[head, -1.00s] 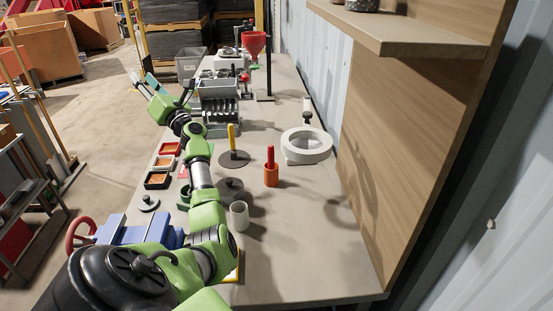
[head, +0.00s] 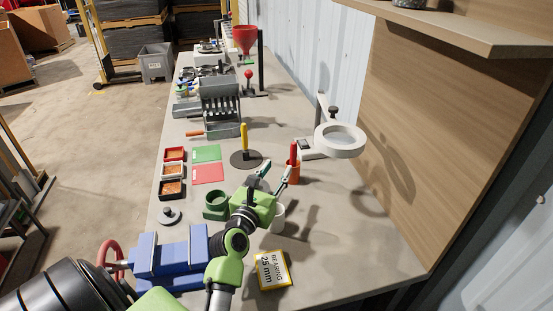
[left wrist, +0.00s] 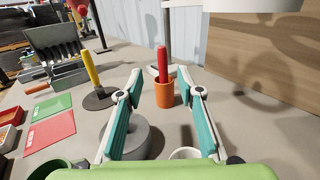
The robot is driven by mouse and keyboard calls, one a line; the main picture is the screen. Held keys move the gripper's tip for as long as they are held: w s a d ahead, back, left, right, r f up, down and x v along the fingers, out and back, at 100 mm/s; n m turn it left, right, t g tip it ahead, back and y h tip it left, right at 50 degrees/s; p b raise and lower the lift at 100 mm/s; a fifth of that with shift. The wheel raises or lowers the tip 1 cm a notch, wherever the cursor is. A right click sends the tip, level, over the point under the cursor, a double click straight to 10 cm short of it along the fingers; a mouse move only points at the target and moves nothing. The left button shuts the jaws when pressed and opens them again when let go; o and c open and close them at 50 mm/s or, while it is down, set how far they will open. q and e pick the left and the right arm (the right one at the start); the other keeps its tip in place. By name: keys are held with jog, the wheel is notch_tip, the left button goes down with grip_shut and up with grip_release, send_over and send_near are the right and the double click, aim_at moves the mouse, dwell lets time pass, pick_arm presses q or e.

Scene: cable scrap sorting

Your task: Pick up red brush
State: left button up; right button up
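The red brush (head: 293,153) stands upright in an orange cup (head: 294,175) on the bench. In the left wrist view the brush (left wrist: 162,64) shows between and beyond my fingertips, with its lower part hidden in the orange cup (left wrist: 164,94). My left gripper (head: 274,171) is open and empty, just to the near left of the cup and apart from the brush. In the left wrist view its two teal-padded fingers (left wrist: 164,86) are spread wide. My right gripper is not in view.
A yellow-handled tool (head: 244,138) stands on a dark disc to the left. A white ring magnifier (head: 340,141) is behind at right. A white cup (head: 278,218), green ring (head: 215,206) and blue vise (head: 170,258) are nearby.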

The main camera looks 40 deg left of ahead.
aim_at(292, 149)
pick_arm(q)
jog(key=x, duration=0.5)
jog(key=d+x, duration=0.1)
jog(key=x, duration=0.1)
jog(key=shift+w+a+f+p, duration=0.1)
jog(key=shift+w+p, duration=0.25)
jog(key=shift+w, duration=0.1)
jog(key=shift+w+a, duration=0.15)
jog(key=shift+w, duration=0.5)
jog(key=x, duration=0.4)
jog(key=shift+w+a+f+p, duration=0.2)
jog(key=shift+a+p, duration=0.2)
jog(key=shift+w, duration=0.15)
grip_shut()
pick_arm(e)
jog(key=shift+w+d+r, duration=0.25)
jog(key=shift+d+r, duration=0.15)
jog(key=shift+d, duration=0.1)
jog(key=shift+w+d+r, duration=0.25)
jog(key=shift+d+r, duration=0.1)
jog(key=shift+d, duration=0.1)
